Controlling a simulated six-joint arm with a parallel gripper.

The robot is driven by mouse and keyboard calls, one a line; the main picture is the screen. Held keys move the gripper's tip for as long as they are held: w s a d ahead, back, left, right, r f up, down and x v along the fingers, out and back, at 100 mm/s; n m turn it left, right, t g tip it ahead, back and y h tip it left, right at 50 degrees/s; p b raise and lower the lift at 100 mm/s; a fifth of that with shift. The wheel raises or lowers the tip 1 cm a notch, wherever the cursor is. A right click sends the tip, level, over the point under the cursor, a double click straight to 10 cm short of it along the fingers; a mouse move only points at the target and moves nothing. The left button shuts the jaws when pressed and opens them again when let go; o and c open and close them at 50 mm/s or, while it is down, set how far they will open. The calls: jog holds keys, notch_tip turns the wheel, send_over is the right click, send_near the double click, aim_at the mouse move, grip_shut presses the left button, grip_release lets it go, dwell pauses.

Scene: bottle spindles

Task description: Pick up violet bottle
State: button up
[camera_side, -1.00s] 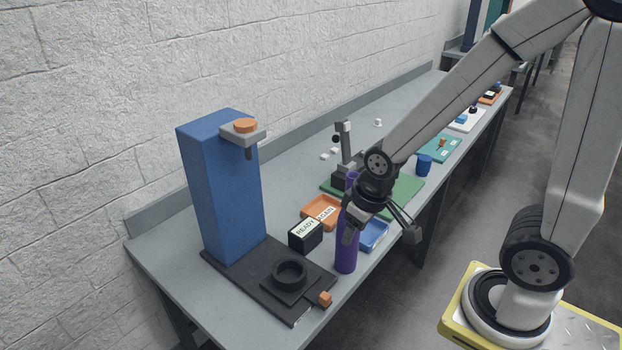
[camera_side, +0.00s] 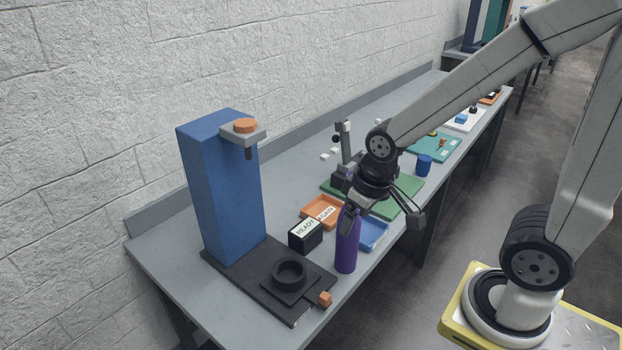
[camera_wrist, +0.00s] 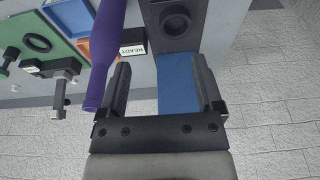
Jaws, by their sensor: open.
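The violet bottle (camera_side: 347,243) stands upright near the table's front edge, beside the blue tray. My gripper (camera_side: 382,216) is open at the bottle's upper part, and one finger overlaps the neck in the side view, partly hiding it. In the wrist view the bottle (camera_wrist: 104,45) lies to the left, outside the left finger, and the space between my gripper's (camera_wrist: 162,75) fingers holds no bottle. I cannot tell whether the finger touches it.
A blue column (camera_side: 220,190) on a dark base with a round socket (camera_side: 289,274) stands left of the bottle. A black READY box (camera_side: 305,238), an orange tray (camera_side: 318,207) and a blue tray (camera_side: 374,234) are close by. A green board (camera_side: 408,187) lies behind.

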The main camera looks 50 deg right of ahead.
jog(key=w+v, duration=0.2)
jog(key=v, duration=0.6)
jog(key=w+d+m+t+y, duration=0.2)
jog(key=d+m+t+y, duration=0.5)
jog(key=m, duration=0.7)
jog(key=w+d+m+t+y, duration=0.25)
jog(key=d+m+y, duration=0.35)
jog(key=d+m, duration=0.5)
notch_tip(320, 180, down, 12)
jog(key=a+m, duration=0.2)
jog(key=shift+s+a+t, duration=0.2)
jog(key=shift+s+t, duration=0.15)
jog(key=shift+s, duration=0.05)
